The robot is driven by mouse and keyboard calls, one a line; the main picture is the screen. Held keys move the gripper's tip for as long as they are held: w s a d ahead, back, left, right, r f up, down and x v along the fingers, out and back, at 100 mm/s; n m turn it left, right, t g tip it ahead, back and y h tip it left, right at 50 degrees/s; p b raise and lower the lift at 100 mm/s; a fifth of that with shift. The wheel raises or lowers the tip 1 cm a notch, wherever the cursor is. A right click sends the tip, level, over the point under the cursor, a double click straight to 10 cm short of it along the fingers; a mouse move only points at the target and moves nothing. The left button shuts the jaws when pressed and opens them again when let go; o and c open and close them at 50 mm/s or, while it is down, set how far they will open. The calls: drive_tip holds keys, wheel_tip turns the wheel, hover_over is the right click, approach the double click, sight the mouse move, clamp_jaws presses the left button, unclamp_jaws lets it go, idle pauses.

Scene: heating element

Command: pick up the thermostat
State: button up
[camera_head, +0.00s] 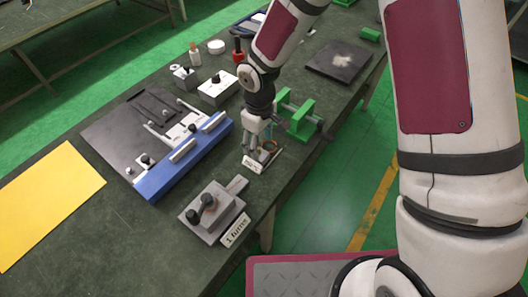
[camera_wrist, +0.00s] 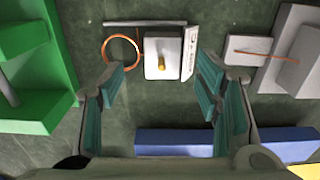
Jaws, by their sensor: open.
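The thermostat looks to be the small pale box with a brass stem (camera_wrist: 163,57) and a copper coil (camera_wrist: 121,38) at its left, lying on the dark table in the wrist view. A white label plate (camera_wrist: 190,52) stands along its right side. My gripper (camera_wrist: 163,80) is open and empty above the table, its teal-padded fingers to the left and right of the box's near end. No contact shows. In the head view my gripper (camera_head: 254,143) points down over this spot and hides much of the thermostat; the label (camera_head: 252,164) shows in front.
A green fixture (camera_head: 297,112) stands close to the right of my gripper. A blue-edged board (camera_head: 185,160) lies to the left. A grey block device with black knobs (camera_head: 208,210) sits nearer, with its label (camera_head: 235,231). A yellow sheet (camera_head: 45,195) lies far left.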

sight(260, 154)
drive_tip(key=shift+s+f+p, duration=0.15)
drive_tip(key=shift+f+p, duration=0.3)
drive_tip(key=shift+f, duration=1.85)
drive_tip(key=shift+c, duration=0.5)
clamp_jaws()
drive_tip(key=shift+r, duration=0.15)
